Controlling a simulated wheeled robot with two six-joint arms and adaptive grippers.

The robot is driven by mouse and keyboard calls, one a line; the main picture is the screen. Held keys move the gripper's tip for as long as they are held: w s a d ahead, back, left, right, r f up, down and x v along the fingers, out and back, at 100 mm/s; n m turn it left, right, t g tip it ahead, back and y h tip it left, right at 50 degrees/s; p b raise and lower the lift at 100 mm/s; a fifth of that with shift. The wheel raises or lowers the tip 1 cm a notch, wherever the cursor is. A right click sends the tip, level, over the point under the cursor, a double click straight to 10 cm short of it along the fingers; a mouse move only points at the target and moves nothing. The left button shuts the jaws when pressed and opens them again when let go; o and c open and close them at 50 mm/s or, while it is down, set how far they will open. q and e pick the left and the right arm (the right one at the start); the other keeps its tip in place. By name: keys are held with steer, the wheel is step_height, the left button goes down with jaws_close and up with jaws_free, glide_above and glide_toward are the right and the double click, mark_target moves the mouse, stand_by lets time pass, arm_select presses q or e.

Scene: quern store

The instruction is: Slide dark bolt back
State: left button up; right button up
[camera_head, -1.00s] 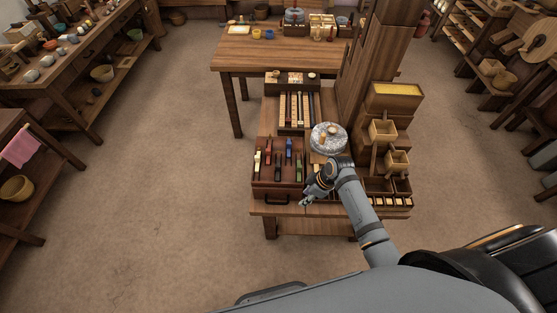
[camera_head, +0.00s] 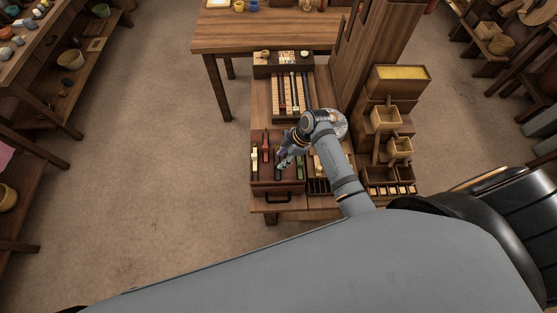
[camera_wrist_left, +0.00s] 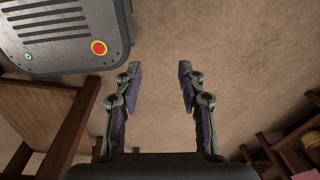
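A reddish-brown box (camera_head: 260,186) with a black front handle stands at the near left of the low bench. Its top carries several coloured bolts in slots, among them a cream bolt (camera_head: 254,159), a red bolt (camera_head: 265,148) and a green bolt (camera_head: 299,169). I cannot clearly single out the dark bolt; part of the box top is hidden by my right gripper. My right gripper (camera_head: 283,161) is over the middle of the box top, its fingers too small to judge open or shut, or touching. My left gripper (camera_wrist_left: 158,80) is open and empty above bare floor in the left wrist view.
Behind the box is a tray of long strips (camera_head: 290,94). A stepped wooden chute stand (camera_head: 400,78) with small boxes rises at the right. A larger table (camera_head: 265,38) stands behind; floor at the left is clear.

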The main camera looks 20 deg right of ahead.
mark_target(278, 164)
steer(key=x, duration=0.3)
steer(key=shift+w, duration=0.1)
steer(key=shift+a+f, duration=0.1)
steer(key=shift+f, duration=0.35)
steer(key=shift+c, duration=0.3)
steer(key=c, duration=0.7)
arm_select(q)
steer(key=shift+w+r+t, duration=0.15)
steer(key=shift+w, duration=0.7)
steer(key=shift+w+r+t, duration=0.1)
steer(key=shift+w+t, duration=0.05)
steer(key=shift+w, duration=0.65)
arm_select(e)
jaws_close()
